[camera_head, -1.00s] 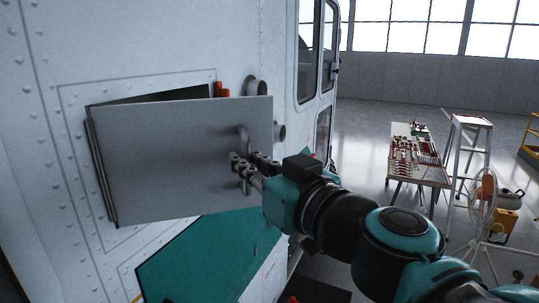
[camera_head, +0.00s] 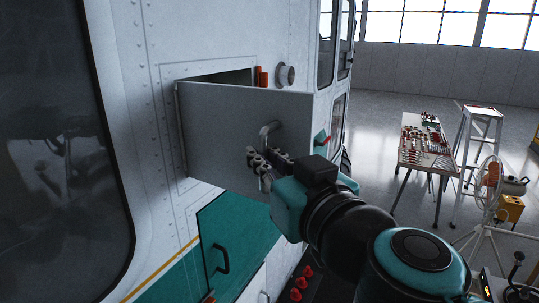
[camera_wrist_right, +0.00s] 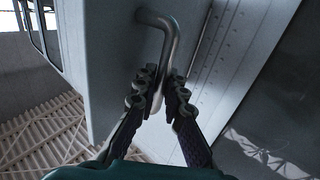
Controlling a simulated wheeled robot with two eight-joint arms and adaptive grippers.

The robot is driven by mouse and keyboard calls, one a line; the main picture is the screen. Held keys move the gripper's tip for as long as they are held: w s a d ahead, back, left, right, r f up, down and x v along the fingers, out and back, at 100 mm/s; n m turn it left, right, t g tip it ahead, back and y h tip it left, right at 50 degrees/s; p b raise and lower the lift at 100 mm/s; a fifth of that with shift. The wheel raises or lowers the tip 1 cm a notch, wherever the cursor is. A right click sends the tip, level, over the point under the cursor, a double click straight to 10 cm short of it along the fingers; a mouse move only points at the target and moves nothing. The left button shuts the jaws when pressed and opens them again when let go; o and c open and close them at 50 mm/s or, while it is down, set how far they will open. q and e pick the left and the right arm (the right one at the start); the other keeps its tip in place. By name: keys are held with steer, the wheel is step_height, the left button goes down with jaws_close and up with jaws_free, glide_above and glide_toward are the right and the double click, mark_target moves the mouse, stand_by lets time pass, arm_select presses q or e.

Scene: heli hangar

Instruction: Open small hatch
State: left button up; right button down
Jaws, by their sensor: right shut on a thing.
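The small hatch (camera_head: 225,135) is a grey panel on the white helicopter side. It is hinged at its left edge and stands swung out, with the dark opening (camera_head: 222,78) showing above it. A bent metal handle (camera_head: 268,131) sits near its free right edge. My right gripper (camera_head: 262,167) is at this handle, its fingers shut on the lower part. In the right wrist view the handle (camera_wrist_right: 167,45) runs down between the fingertips (camera_wrist_right: 160,98). My left gripper is not in view.
A teal lower panel (camera_head: 238,240) with a dark handle is below the hatch. A dark window (camera_head: 60,140) is at left.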

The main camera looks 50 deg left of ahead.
steer(key=shift+s, duration=0.35)
steer(key=c, duration=1.6)
jaws_free()
steer(key=v, duration=1.2)
